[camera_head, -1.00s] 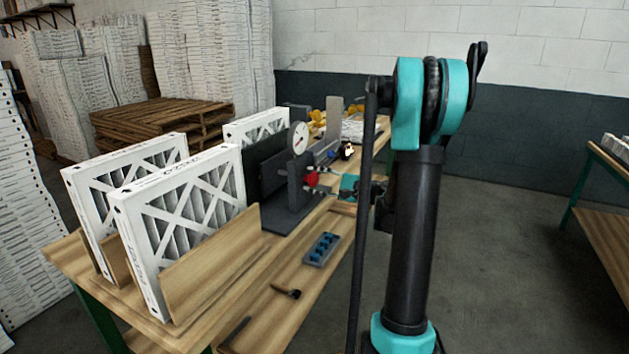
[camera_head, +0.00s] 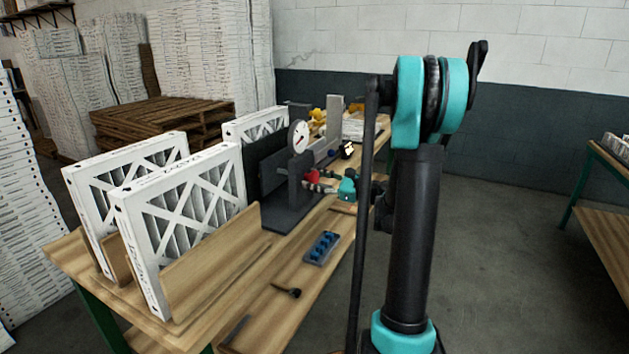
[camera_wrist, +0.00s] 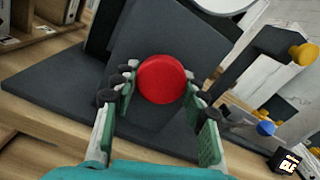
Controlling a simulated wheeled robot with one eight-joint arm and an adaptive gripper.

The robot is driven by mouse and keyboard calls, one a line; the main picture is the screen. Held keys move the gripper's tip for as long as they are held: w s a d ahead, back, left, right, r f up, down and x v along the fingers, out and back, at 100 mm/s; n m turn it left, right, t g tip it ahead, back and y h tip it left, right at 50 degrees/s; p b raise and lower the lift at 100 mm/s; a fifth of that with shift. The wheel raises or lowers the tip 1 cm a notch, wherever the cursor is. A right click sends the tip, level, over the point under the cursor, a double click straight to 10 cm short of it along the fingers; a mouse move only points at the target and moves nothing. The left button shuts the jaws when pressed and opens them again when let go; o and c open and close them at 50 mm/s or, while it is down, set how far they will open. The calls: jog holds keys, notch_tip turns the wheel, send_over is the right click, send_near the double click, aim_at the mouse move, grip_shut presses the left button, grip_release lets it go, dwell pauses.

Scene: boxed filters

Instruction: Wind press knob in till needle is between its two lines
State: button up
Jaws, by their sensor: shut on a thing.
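The press (camera_head: 284,205) stands on the workbench, a dark grey frame on a flat base. Its round white dial (camera_head: 299,137) faces right; the needle and lines are too small to read in the head view, and only the dial's lower edge (camera_wrist: 221,4) shows in the wrist view. The red knob (camera_head: 312,176) sits on the press's right side, and in the wrist view the knob (camera_wrist: 162,79) lies between my fingertips. My gripper (camera_head: 326,183) reaches it from the right, shut on the knob, with the fingers (camera_wrist: 158,88) on both sides of it.
Boxed white filters (camera_head: 190,210) stand in wooden slots at the bench's left. A blue-studded tray (camera_head: 321,248) and a dark-headed tool (camera_head: 288,291) lie in front of the press. Yellow and blue knobs (camera_wrist: 303,54) are right of the press in the wrist view.

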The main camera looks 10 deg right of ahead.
jog(key=shift+m, duration=0.4)
jog(key=o, duration=1.1)
jog(key=shift+o, duration=0.2)
jog(key=shift+d, duration=0.1)
jog(key=v, duration=1.2)
